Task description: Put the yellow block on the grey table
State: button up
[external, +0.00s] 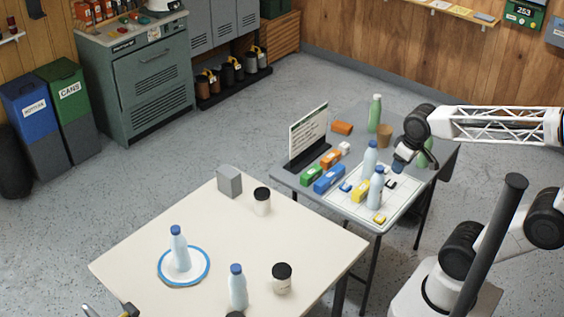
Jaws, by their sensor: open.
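A yellow block (360,191) lies on the white gridded mat (352,205) that covers the front part of the grey table (290,179), just left of a blue-capped bottle (376,188). A smaller yellow piece (380,219) lies near the mat's front corner. My gripper (398,167) hangs above the right part of the mat, beside the bottles and right of the yellow block. It is open, and I see nothing held in it. Its fingertips are small and partly hidden in this view.
Another blue-capped bottle (370,157), a blue block (329,178), green block (311,175), orange block (331,159) and sign (308,138) crowd the grey table. A green bottle (375,113) stands behind. The cream table (215,222) holds bottles, jars and a grey cube (229,181).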

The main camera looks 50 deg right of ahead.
jog(key=shift+o, duration=0.2)
dwell(0.3)
jog(key=w+d+f+n+g+h, duration=0.2)
jog(key=w+d+f+n+h, duration=0.2)
jog(key=w+f, duration=0.25)
jog(key=w+d+f+n+g+h, duration=0.35)
jog(key=w+f, duration=0.25)
jog(key=f, duration=0.2)
jog(key=n+t+h, duration=0.3)
jog(key=n+h, duration=0.3)
jog(key=n, duration=0.5)
send_near(361, 189)
jog(key=shift+x, duration=1.05)
jog(key=shift+d+f, duration=0.1)
jog(key=shift+d, duration=0.05)
jog(key=shift+x, duration=1.15)
jog(key=shift+d, duration=0.1)
jog(key=shift+x, duration=2.5)
